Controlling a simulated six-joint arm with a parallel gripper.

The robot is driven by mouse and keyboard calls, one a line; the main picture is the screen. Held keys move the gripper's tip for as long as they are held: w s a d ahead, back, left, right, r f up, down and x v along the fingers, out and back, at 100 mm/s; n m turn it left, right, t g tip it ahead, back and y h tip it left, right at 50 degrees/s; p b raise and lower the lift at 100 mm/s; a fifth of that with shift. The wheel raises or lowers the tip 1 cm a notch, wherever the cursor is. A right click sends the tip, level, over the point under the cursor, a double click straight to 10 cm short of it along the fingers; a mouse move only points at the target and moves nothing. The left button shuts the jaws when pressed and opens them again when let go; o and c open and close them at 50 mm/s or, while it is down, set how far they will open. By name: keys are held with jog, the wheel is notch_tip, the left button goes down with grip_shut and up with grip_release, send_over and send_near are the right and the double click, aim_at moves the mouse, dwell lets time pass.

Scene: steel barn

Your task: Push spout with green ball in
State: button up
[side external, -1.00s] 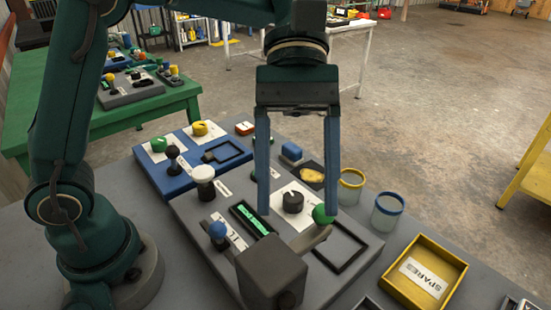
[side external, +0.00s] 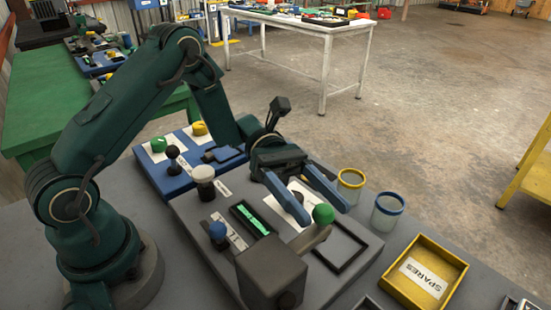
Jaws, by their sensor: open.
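A dark grey box (side external: 270,273) stands at the front of the grey panel. A grey spout (side external: 312,238) sticks out from its right side and bears a green ball (side external: 323,213) at its end. A second spout (side external: 233,248) on the left bears a blue ball (side external: 217,230). My gripper (side external: 323,215) is open, tilted well over, with its two blue fingers reaching toward the camera. In this view the green ball lies between the fingertips. I cannot tell whether a finger touches it. The fingers and wrist hide part of the panel behind.
A white knob (side external: 203,174) and a green display (side external: 251,219) are on the panel. A yellow-rimmed jar (side external: 351,180), a blue-rimmed jar (side external: 388,203) and a yellow SPARES tray (side external: 421,290) stand to the right. A blue panel (side external: 165,180) lies behind.

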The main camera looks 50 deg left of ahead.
aim_at(331, 222)
jog(key=shift+d+f, duration=0.15)
jog(key=shift+f, duration=0.05)
jog(key=shift+s+d, duration=0.25)
jog(key=shift+d, duration=0.95)
jog(key=shift+s+d, duration=0.25)
jog(key=shift+d, duration=0.95)
grip_shut()
